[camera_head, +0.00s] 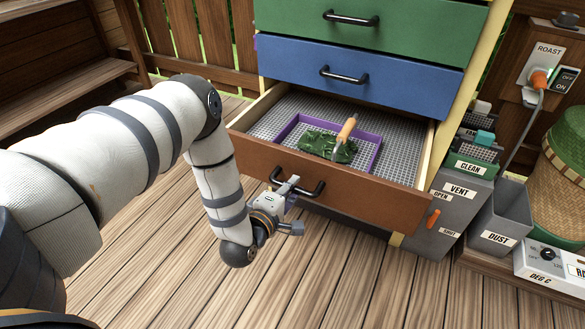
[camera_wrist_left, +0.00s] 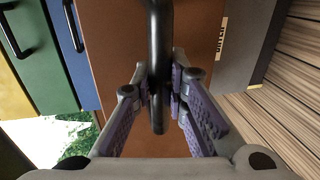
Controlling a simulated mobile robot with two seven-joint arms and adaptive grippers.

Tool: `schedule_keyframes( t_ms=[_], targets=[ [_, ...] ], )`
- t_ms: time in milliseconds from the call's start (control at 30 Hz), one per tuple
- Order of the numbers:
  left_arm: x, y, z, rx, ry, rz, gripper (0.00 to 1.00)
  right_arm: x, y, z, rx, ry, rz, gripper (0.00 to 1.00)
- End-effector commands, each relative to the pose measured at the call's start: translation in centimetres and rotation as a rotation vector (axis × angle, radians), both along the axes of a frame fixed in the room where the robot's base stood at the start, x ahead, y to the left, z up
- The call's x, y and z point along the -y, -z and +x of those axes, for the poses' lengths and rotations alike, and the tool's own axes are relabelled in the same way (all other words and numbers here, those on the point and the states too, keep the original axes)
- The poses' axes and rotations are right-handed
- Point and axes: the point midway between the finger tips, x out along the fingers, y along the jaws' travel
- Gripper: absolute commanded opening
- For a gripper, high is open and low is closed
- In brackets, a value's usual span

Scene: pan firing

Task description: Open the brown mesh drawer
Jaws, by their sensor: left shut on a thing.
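The brown mesh drawer (camera_head: 365,202) is pulled well out below the blue drawer, and its grey mesh floor shows in the head view. Its black bar handle (camera_head: 312,189) is on the front panel. My left gripper (camera_head: 287,187) is shut on the left part of this handle. In the left wrist view, the purple-padded fingers (camera_wrist_left: 160,88) close around the black handle (camera_wrist_left: 158,40) in front of the brown panel (camera_wrist_left: 115,45). Inside the drawer, a purple frame (camera_head: 372,150) holds dark green leafy material (camera_head: 322,145) and a wooden-handled tool (camera_head: 346,130). My right gripper is out of view.
The blue drawer (camera_head: 400,85) and green drawer (camera_head: 420,30) above are closed. To the right stand a grey vent box (camera_head: 455,205), a dust bin (camera_head: 500,215), a dial box (camera_head: 545,265) and a woven basket (camera_head: 555,190). The wooden deck in front is clear.

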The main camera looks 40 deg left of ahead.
Motion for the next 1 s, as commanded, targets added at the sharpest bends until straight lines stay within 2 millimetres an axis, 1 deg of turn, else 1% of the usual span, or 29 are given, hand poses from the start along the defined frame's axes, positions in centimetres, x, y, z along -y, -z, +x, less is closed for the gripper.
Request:
schedule_keyframes(
  t_ms=[300, 333, 400, 700, 767, 833, 1000],
  targets=[
    [0.0, -0.1, 0.0, 0.003, -0.001, 0.001, 0.00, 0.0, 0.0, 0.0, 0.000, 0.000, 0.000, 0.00],
    [0.0, -0.1, 0.0, 0.002, -0.001, 0.001, 0.20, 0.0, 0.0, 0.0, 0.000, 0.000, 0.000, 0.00],
    [0.0, -0.1, 0.0, 0.002, -0.001, 0.001, 0.35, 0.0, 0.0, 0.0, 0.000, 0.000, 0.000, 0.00],
    [0.0, 0.0, -0.2, 0.000, 0.000, 0.000, 0.35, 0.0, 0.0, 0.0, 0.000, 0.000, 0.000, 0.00],
    [0.2, -0.1, -0.8, -0.001, -0.001, -0.001, 0.35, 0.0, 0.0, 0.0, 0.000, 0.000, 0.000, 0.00],
    [0.5, -0.3, -2.2, -0.004, -0.001, -0.002, 0.35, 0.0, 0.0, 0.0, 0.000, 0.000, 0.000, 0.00],
    [1.6, -1.3, -6.7, -0.005, -0.001, -0.002, 0.35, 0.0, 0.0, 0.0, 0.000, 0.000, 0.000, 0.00]
  ],
)
